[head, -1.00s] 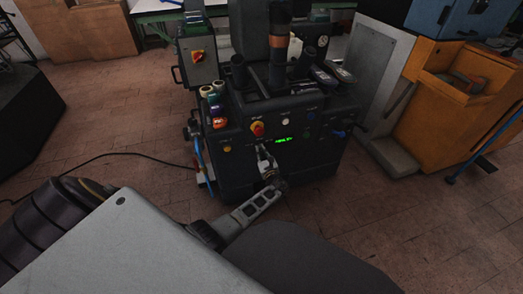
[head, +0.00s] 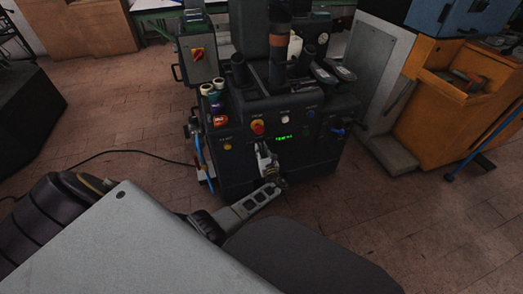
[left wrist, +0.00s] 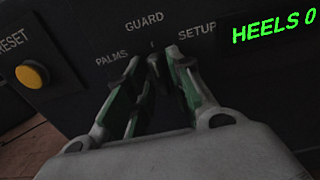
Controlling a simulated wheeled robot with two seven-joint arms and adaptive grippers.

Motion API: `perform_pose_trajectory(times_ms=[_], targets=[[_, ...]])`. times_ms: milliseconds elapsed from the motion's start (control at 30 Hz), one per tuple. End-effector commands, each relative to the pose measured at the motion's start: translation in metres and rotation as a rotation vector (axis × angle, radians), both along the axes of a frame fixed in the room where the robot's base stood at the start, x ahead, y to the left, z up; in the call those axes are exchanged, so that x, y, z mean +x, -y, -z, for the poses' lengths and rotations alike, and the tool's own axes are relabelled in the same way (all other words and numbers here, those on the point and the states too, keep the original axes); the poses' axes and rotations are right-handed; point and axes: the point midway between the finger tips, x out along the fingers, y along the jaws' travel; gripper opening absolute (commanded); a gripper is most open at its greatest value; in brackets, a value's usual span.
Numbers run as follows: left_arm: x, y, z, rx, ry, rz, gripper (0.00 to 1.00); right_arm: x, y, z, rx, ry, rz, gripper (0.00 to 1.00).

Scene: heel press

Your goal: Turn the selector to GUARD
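The selector is at the labels PALMS, GUARD (left wrist: 144,22) and SETUP on the dark press panel in the left wrist view. GUARD is at the top, PALMS at left, SETUP at right. My left gripper (left wrist: 155,65) reaches up to the panel just below GUARD. In the head view my left gripper (head: 264,158) is at the front of the press (head: 250,180). My right gripper is not in view.
A yellow RESET button (left wrist: 32,75) is left of the selector, and a green display reading HEELS 0 (left wrist: 273,25) is upper right. An orange cabinet (head: 440,120) stands right. A cable crosses the floor at left.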

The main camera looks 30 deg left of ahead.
Motion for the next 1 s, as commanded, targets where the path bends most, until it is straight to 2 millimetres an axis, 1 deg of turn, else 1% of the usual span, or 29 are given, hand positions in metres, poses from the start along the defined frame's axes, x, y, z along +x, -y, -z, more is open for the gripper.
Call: perform_pose_trajectory(times_ms=[367,567,767,1000], targets=[[0.001,0.0,-0.001,0.001,0.002,0.0,0.33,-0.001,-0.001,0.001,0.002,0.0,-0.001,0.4],[-0.003,0.005,-0.001,-0.001,0.002,0.001,0.33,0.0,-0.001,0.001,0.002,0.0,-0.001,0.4],[-0.013,0.016,0.0,-0.001,0.002,0.001,0.33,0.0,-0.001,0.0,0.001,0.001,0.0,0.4],[-0.033,0.039,0.0,-0.001,0.001,0.001,0.33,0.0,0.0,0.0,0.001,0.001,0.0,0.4]])
